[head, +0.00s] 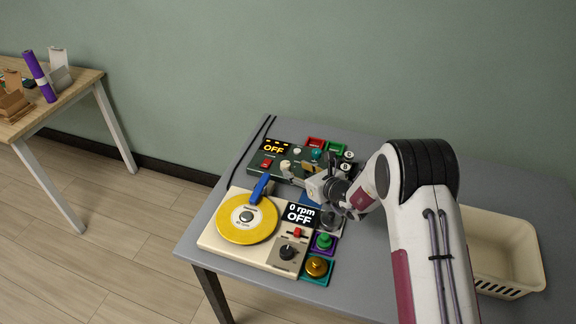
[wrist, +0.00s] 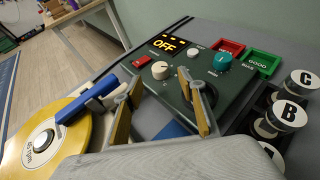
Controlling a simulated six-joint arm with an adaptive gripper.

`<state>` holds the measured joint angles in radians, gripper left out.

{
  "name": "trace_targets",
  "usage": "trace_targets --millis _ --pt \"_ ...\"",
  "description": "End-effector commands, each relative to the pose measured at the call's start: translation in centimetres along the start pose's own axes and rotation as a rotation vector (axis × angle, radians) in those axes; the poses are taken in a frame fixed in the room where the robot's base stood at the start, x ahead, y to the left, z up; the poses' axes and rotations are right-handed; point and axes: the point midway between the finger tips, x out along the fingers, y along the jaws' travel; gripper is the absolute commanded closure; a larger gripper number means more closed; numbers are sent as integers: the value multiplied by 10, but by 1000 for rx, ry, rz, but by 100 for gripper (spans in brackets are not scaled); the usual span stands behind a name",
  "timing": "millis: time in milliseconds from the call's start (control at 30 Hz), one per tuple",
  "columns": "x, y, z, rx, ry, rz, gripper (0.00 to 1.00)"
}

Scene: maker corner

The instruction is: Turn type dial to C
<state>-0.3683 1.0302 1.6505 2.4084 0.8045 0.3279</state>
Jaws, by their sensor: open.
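The dark green panel (head: 262,172) at the back of the table has an orange display reading OFF. A cream dial (wrist: 160,70) with a dark pointer mark is on its face, and a teal knob (wrist: 223,62) sits to the right. The cream dial also shows in the head view (head: 285,165). The small lettering around the knobs is unreadable, so I cannot tell which is the type dial or its setting. My gripper (wrist: 160,82) is open and empty near the panel; in the wrist view its fingers appear on either side of the cream dial. Contact is not visible.
A red switch (wrist: 139,117), white button (wrist: 192,53), red tray (wrist: 229,48) and green tray (wrist: 262,62) are near the dials. Lettered cylinders, including B (wrist: 287,113) and C (wrist: 304,82), stand right. The turntable (head: 247,220) is in front; a cream bin (head: 505,250) is far right.

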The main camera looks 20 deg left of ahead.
Motion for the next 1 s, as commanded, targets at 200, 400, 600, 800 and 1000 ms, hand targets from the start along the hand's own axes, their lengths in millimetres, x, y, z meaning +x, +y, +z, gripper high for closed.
trace_targets --millis 200,400,600,800,1000 --pt "20 1 -1 0 1 1 60" --pt "37 1 -1 -1 1 1 60" --pt "52 1 -1 -1 0 2 60" --pt "60 1 0 -1 0 1 60" --pt "63 1 0 0 0 1 60"
